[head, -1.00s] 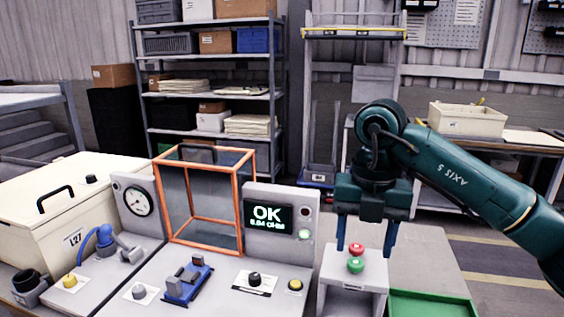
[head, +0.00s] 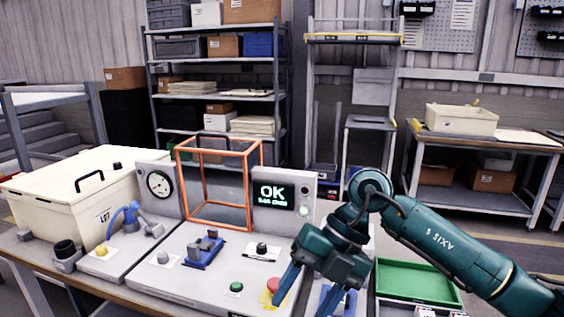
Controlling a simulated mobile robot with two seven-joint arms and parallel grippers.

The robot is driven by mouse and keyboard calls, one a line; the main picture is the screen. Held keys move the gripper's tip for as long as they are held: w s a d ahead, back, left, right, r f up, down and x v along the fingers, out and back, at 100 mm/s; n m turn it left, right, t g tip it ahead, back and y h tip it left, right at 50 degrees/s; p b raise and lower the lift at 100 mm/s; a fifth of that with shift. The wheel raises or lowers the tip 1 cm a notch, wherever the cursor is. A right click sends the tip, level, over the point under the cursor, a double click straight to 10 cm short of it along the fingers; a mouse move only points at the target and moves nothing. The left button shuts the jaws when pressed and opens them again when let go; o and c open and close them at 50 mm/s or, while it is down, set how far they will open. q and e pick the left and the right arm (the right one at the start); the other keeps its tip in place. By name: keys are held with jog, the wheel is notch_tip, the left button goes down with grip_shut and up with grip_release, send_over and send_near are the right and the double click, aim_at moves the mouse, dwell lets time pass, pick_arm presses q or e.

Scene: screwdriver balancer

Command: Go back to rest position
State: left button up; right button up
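My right gripper (head: 312,292) is at the lower middle of the head view, at the end of my teal arm that comes in from the right. Its two blue fingers are spread apart and I see nothing between them. It is tilted, in front of the right part of the test bench (head: 190,285), and one finger is close to the red button (head: 273,284) in the picture. I cannot tell whether it touches anything. My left gripper is not in view.
A display (head: 272,194) reads OK. An orange frame (head: 249,185), a gauge (head: 159,183), a cream case (head: 60,200) and a blue fixture (head: 203,252) stand on the bench. A green button (head: 236,287) is at the front.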

jog(key=s+a+r+m+y, duration=0.45)
jog(key=a+y, duration=0.45)
jog(key=y, duration=0.6)
jog(key=w+d+f+m+t+h+p, duration=0.1)
jog(key=w+d+f+m+t+h, duration=0.1)
jog(key=d+f+m+t+h, duration=0.7)
jog(key=w+d+f+m+t+h+p, duration=0.15)
jog(key=d+f+m+t+h, duration=0.35)
jog(key=m+t, duration=0.85)
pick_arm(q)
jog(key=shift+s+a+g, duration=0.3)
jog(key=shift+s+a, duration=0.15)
pick_arm(e)
jog(key=s+d+f+m+g+h, duration=0.1)
jog(key=s+d+f+m+g, duration=0.2)
jog(key=s+f, duration=0.3)
jog(key=s+d+f+m+g+h, duration=0.2)
jog(key=s+f+g, duration=0.3)
jog(key=f, duration=0.6)
jog(key=shift+s+d+f+m+g+h, duration=0.35)
jog(key=shift+s+d+m, duration=0.15)
jog(key=shift+s, duration=0.2)
